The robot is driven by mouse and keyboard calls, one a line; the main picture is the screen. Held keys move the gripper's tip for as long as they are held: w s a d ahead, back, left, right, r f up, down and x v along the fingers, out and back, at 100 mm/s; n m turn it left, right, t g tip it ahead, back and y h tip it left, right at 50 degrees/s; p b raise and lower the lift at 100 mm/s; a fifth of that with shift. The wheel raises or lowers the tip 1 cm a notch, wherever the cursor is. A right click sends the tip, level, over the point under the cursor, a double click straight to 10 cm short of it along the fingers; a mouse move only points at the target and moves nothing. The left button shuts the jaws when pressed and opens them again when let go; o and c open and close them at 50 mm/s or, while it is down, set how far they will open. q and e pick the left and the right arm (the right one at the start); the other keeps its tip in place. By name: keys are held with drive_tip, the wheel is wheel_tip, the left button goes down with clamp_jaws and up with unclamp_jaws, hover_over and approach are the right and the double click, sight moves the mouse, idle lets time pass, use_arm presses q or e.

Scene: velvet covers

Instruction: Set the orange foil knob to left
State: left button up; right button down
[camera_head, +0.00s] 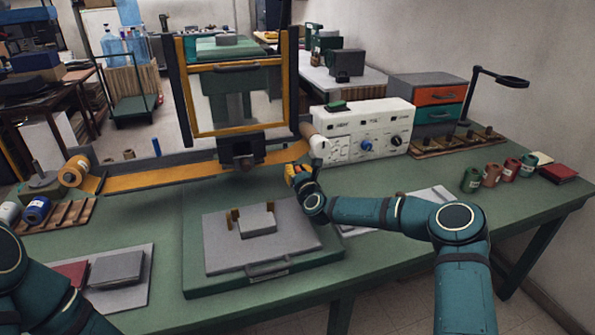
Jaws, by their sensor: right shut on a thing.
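The white control box (358,132) stands on the bench right of the press, with a blue knob (366,146) and a black knob (397,141) on its front. I cannot make out an orange knob there. My right gripper (297,173) is low in front of the box's left end, left of those knobs. It is shut on a small orange-yellow thing (291,170), mostly hidden by the gripper; I cannot tell what it is. The orange foil strip (190,174) runs behind it, below the press frame (232,128). Only part of my left arm shows; its gripper is out of view.
Grey and red books (116,268) lie at left.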

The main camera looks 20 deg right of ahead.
drive_tip(key=a, duration=0.4)
drive_tip(key=shift+s+a, duration=0.1)
drive_tip(key=shift+a, duration=0.25)
drive_tip(key=c, duration=0.7)
unclamp_jaws()
drive_tip(key=shift+d, duration=0.1)
drive_tip(key=s, duration=1.2)
drive_tip(key=shift+d, duration=0.15)
drive_tip(key=shift+c, duration=0.5)
